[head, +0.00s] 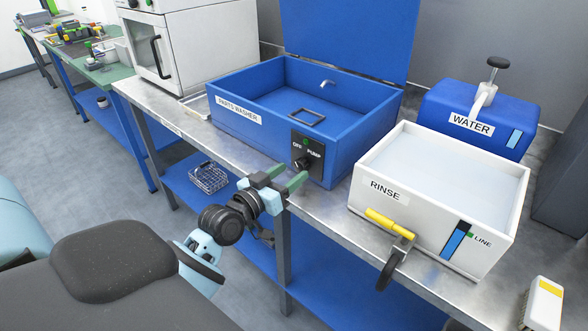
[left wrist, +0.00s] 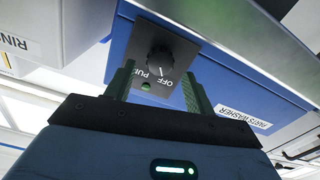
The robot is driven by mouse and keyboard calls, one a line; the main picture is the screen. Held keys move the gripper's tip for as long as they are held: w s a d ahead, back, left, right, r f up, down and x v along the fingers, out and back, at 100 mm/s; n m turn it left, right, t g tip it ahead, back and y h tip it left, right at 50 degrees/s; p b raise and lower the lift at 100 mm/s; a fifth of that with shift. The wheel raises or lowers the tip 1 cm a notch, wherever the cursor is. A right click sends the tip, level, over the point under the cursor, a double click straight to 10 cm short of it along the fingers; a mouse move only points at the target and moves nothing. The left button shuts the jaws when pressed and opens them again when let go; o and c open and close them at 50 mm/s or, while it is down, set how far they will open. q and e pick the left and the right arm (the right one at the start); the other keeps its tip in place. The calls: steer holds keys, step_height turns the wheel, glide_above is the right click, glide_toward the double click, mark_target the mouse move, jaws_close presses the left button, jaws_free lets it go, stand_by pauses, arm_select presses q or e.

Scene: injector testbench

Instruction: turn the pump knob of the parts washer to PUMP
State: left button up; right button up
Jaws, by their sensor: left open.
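The blue parts washer (head: 240,139) stands on the metal bench with its lid up. A black panel (head: 313,165) on its front carries OFF and PUMP labels, a small green lamp (left wrist: 146,87) and the black pump knob (head: 302,163). My left gripper (head: 289,177) is open just in front of the panel. In the left wrist view its fingers (left wrist: 157,92) stand on either side, apart from the knob. My right gripper is not in view.
A white rinse tank (head: 357,213) with a yellow-handled fitting (head: 388,222) stands right of the washer. A blue water container (head: 437,112) is behind it. A white oven-like cabinet (head: 200,55) stands at left. A wire basket (head: 208,177) sits on the lower shelf.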

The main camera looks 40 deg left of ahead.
mark_target(301, 166)
arm_select(q)
steer(key=shift+w+d, duration=0.1)
steer(key=shift+w, duration=1.15)
steer(key=shift+c, duration=0.3)
steer(key=c, duration=0.9)
